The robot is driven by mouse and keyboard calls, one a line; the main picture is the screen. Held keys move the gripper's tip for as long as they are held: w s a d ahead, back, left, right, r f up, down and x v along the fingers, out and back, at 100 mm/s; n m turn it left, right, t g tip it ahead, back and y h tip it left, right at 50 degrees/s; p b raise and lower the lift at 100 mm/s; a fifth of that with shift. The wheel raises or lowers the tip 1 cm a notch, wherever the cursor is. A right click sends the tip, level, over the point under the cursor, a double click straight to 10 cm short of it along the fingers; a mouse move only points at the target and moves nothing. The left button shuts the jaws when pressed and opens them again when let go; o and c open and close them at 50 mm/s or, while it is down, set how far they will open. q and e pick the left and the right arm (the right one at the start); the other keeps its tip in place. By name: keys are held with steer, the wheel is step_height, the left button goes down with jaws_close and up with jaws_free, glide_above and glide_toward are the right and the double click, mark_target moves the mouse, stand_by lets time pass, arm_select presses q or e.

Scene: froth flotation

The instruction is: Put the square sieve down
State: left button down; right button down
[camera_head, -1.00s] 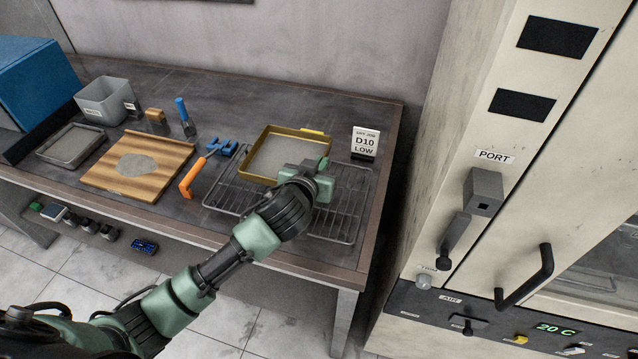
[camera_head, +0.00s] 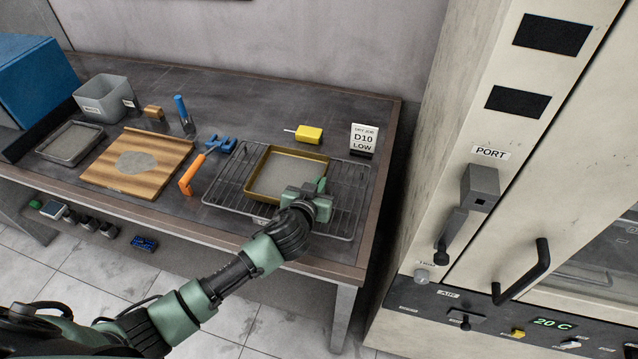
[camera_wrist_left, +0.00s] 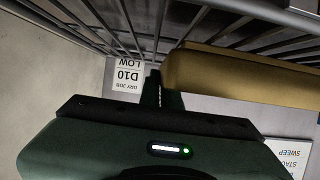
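The square sieve (camera_head: 287,150) is a shallow brass-rimmed frame with a grey mesh. In the head view it is over the wire rack (camera_head: 350,213), level and low; I cannot tell whether it touches the bars. My left gripper (camera_head: 309,190) is at its front right corner, shut on the rim, though the grip itself is partly hidden. In the left wrist view, the brass rim (camera_wrist_left: 235,75) runs in front of the dark finger (camera_wrist_left: 160,92), close to the rack bars (camera_wrist_left: 95,22). My right gripper is out of view.
The D10 LOW card (camera_head: 364,138) and a yellow tool (camera_head: 309,134) are behind the rack. An orange-handled tool (camera_head: 190,175), wooden board (camera_head: 130,181), grey bin (camera_head: 103,107) and metal tray (camera_head: 70,157) are to the left. A tall cabinet (camera_head: 440,140) stands right of the bench.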

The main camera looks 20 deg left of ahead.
arm_select(q)
steer(key=c, duration=1.6)
jaws_free()
steer(key=shift+c, duration=0.2)
steer(key=shift+s+r, duration=0.1)
steer(key=shift+r, duration=0.1)
steer(key=b+v, duration=0.1)
steer(key=v, duration=1)
steer(key=shift+b, duration=0.3)
steer(key=shift+s+r, duration=0.2)
steer(key=shift+s, duration=0.2)
